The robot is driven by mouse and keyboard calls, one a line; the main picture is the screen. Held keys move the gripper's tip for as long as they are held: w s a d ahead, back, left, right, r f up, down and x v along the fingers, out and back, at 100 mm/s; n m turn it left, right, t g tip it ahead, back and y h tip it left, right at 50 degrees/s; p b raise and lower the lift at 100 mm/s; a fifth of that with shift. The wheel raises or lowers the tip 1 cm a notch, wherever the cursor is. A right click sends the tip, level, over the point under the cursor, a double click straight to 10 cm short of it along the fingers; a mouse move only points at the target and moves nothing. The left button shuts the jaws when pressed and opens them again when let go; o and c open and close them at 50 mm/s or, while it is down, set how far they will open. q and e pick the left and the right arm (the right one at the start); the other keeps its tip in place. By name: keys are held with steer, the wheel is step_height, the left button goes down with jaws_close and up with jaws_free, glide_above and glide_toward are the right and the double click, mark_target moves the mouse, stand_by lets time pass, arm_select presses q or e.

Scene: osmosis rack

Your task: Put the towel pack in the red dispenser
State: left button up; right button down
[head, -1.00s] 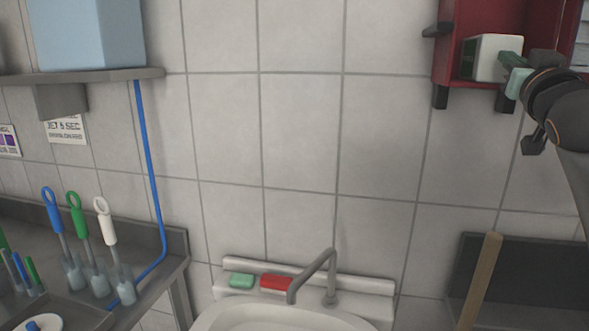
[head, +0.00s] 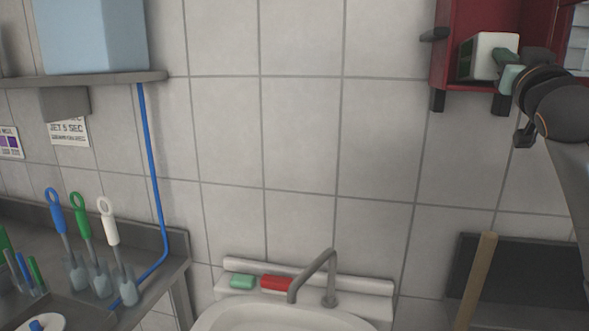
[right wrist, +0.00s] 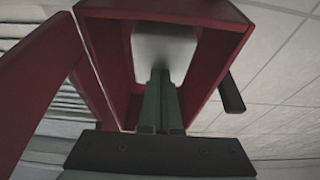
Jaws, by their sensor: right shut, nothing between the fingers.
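The red dispenser (head: 440,70) hangs on the tiled wall at the upper right, its front open. The towel pack (head: 492,46), white with a dark green side, sits inside it. In the right wrist view the pack (right wrist: 163,48) shows as a pale block between the dispenser's red walls (right wrist: 213,70). My right gripper (head: 505,60) is at the dispenser's opening. Its green fingers (right wrist: 161,85) are together, with nothing between them, and their tips are at the pack's near face. I cannot tell whether they touch it. My left gripper is in neither view.
A red panel (right wrist: 40,85) stands left of the opening in the right wrist view. Below are a sink with a grey tap (head: 318,275), a red block (head: 276,283) and a green block (head: 242,282). Brushes (head: 83,220) stand at the left. The middle wall is clear.

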steer(key=shift+w+d+f, duration=0.15)
steer(key=shift+w+f, duration=0.25)
steer(key=shift+w, duration=0.05)
steer(key=shift+s+f, duration=0.1)
steer(key=shift+s+a+f+b, duration=0.25)
steer(key=shift+f+b, duration=0.25)
steer(key=shift+b, duration=0.2)
steer(key=shift+s+a, duration=0.15)
steer(key=shift+s, duration=0.15)
steer(key=s+a+b, duration=0.2)
steer(key=s, duration=0.8)
steer(key=shift+r+b, duration=0.3)
steer(key=shift+r, duration=0.05)
